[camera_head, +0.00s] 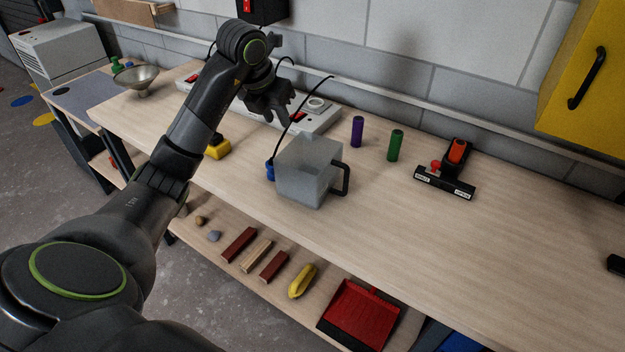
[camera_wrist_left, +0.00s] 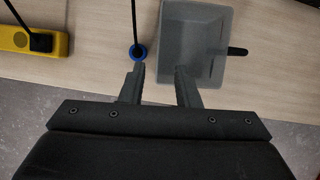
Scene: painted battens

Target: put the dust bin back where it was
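A translucent grey bin with a black side handle, which I take to be the dust bin (camera_head: 308,174), stands upright on the workbench (camera_head: 400,215). It also shows in the left wrist view (camera_wrist_left: 195,45), with its handle to the right. My left gripper (camera_head: 272,108) is above and behind the bin in the head view, apart from it. In the left wrist view the two fingers (camera_wrist_left: 161,88) are spread with nothing between them. My right gripper is not in view.
A thin black rod in a blue base (camera_head: 270,170) stands close beside the bin. Behind are a white power strip (camera_head: 322,122), purple (camera_head: 357,131) and green (camera_head: 395,145) cylinders, and a black tool (camera_head: 446,180). A red dustpan (camera_head: 360,312) lies on the lower shelf. The bench's right is mostly clear.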

